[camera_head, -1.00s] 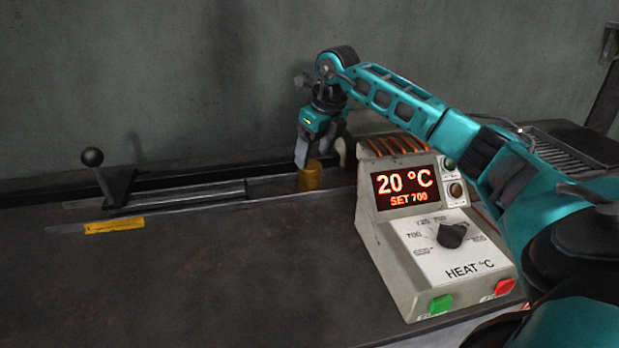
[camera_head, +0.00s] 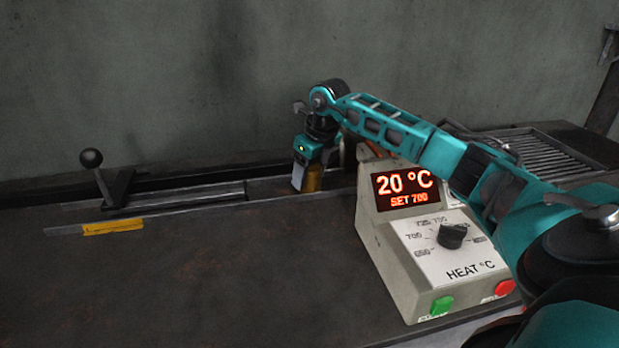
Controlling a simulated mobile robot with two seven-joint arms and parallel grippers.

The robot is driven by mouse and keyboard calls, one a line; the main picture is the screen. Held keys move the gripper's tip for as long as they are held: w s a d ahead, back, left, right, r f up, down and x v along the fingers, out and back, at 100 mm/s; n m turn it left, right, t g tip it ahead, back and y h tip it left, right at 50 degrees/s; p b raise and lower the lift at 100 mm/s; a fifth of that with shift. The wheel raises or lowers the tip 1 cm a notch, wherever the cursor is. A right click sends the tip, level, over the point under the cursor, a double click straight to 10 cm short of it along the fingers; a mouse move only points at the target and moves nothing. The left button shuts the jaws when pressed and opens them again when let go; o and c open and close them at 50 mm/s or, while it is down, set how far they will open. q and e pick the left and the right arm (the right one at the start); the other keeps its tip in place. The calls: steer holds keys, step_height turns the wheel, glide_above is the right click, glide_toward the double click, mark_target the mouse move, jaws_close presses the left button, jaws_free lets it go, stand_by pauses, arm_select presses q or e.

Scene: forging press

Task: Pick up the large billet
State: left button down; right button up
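The billet (camera_head: 314,178) is a brass-coloured upright cylinder on the rail track, left of the heater control box. My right gripper (camera_head: 301,180) is down at the billet, with a grey finger in front of its left side. The finger hides part of the billet. The other finger is hidden, so I cannot tell whether the gripper is closed on it. Only one billet shows, so its size against others cannot be judged. My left gripper is not in view.
The control box (camera_head: 392,237) reads 20 °C, set 700, with a dial (camera_head: 451,236), a green button (camera_head: 441,306) and a red button (camera_head: 505,287). A lever with a black knob (camera_head: 91,158) and a yellow marker (camera_head: 113,227) are at left. The front table is clear.

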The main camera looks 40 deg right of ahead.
jaws_close()
stand_by(0.3)
